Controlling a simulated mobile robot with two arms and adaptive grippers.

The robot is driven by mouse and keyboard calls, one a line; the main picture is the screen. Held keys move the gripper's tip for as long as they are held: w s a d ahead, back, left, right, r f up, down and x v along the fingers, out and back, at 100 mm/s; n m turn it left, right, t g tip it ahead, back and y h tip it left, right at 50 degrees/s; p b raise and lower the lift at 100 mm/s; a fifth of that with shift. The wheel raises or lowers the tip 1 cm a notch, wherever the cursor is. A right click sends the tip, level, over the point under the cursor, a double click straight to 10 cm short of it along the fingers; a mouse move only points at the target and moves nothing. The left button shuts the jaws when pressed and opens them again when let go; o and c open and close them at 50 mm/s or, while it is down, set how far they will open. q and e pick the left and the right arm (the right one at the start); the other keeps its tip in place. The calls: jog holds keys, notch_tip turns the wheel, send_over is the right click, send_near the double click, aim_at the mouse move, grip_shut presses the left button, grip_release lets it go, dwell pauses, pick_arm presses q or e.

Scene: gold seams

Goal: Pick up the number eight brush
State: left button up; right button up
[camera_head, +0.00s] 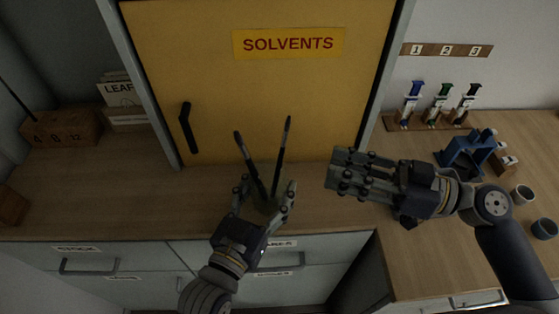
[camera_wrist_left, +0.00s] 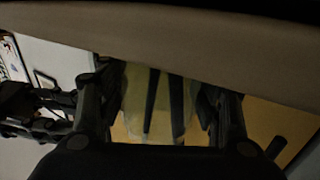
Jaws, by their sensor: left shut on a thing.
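My left gripper (camera_head: 265,190) is shut on a translucent jar (camera_head: 264,204) in front of the yellow cabinet. Two dark, thin handles (camera_head: 281,152) stick up out of the jar and spread apart. In the left wrist view the jar (camera_wrist_left: 135,105) sits between the fingers with two dark sticks (camera_wrist_left: 151,100) showing in it. I cannot read a number on either stick. A wooden block (camera_head: 62,137) marked 4, 8 and 12 stands at the far left, with a dark stick (camera_head: 17,98) by it. My right gripper (camera_head: 335,170) is to the right, apart from the jar, its opening unclear.
The yellow SOLVENTS cabinet (camera_head: 225,90) with a dark handle (camera_head: 188,128) stands behind. At the right are a rack with several coloured tools (camera_head: 425,124), a blue stand (camera_head: 465,155) and two cups (camera_head: 544,228). The counter left of the jar (camera_head: 120,195) is clear.

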aim_at(282, 159)
jog(key=shift+w+x, duration=0.2)
jog(key=shift+x, duration=5.7)
jog(key=shift+d+r, duration=0.15)
grip_shut()
